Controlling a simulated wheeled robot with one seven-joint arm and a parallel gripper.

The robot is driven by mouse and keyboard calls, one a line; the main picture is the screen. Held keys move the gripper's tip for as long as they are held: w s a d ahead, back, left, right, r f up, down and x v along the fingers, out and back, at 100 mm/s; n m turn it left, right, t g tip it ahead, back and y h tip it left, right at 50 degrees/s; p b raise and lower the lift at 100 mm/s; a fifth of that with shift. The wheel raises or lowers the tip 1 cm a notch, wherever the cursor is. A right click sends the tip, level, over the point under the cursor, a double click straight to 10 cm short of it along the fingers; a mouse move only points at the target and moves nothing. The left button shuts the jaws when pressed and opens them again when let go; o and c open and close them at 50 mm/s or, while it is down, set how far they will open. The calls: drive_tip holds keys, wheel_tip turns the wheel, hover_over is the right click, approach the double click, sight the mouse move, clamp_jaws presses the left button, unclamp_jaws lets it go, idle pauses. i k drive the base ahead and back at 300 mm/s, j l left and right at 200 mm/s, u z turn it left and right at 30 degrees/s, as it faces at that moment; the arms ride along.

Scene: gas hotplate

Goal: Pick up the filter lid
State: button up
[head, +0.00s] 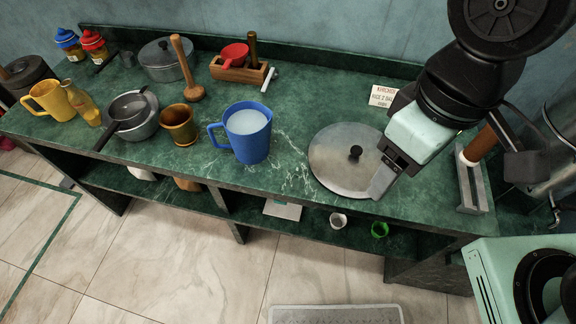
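The lid (332,173) is a round, flat, grey metal disc with a small black knob (355,152) at its middle. It lies on the green marble counter, right of the blue mug. I take it to be the filter lid. My gripper (384,178) hangs over the lid's right edge, right of the knob and apart from it. It covers part of that edge. One grey finger shows clearly; the other is not clear, so I cannot tell the opening. Nothing is seen held in it.
A blue mug (248,136) with pale liquid stands left of the lid. A small paper sign (382,96) stands behind it. A grey metal stand with a wooden handle (478,146) is to the right. The green counter (310,100) behind the lid is clear.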

sight(344, 157)
drive_tip(key=j, duration=0.1)
drive_tip(key=z, duration=1.45)
drive_tip(key=u, duration=1.5)
drive_tip(key=i+j+z, duration=0.1)
drive_tip(key=j+z, duration=0.4)
drive_tip(key=j, duration=0.25)
